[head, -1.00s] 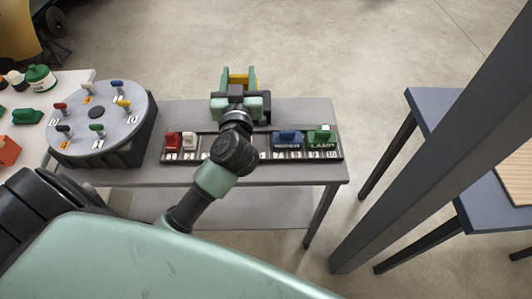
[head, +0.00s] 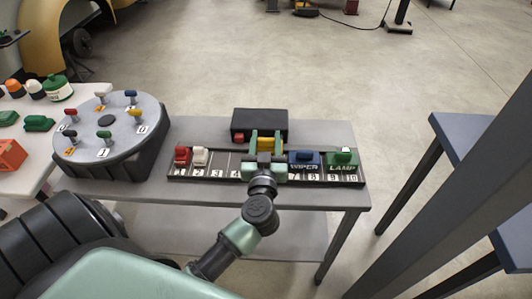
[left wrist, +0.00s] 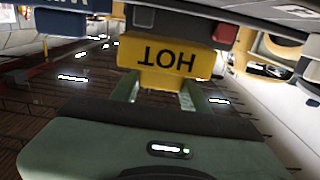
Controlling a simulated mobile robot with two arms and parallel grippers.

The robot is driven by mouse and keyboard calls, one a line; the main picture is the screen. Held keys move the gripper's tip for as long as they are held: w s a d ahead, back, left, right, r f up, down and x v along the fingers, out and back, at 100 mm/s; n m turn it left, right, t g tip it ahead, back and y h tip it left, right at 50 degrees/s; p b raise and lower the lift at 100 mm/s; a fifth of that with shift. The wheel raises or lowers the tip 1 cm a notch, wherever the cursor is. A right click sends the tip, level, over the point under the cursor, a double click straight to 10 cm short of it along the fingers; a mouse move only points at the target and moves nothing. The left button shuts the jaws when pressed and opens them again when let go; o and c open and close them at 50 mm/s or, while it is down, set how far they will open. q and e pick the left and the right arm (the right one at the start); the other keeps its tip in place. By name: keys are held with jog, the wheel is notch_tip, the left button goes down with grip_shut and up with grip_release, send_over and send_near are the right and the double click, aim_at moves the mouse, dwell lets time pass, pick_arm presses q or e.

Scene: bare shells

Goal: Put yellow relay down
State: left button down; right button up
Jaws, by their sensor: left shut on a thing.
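The yellow relay (head: 265,145) is between the fingers of my left gripper (head: 266,149), which is shut on it. In the left wrist view the yellow relay (left wrist: 168,62) shows the word HOT upside down. The gripper is over the middle of the numbered black rail (head: 224,174), between the white relay (head: 200,157) and the blue WIPER relay (head: 304,159). The gripper hides the slots beneath it. I cannot tell whether the relay touches the rail. My right gripper is not in view.
A red relay (head: 182,155) stands at the rail's left end and a green LAMP relay (head: 343,159) at its right end. A black box (head: 248,119) stands behind the rail. A round grey turntable (head: 124,146) with coloured pegs is at the left. Slots 3 and 4 look empty.

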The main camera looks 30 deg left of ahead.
aim_at(266, 149)
pick_arm(q)
notch_tip(266, 149, down, 4)
jog(key=shift+r+b, duration=0.1)
jog(key=shift+b, duration=0.65)
jog(key=shift+f, duration=0.2)
jog(key=c, duration=0.7)
grip_release()
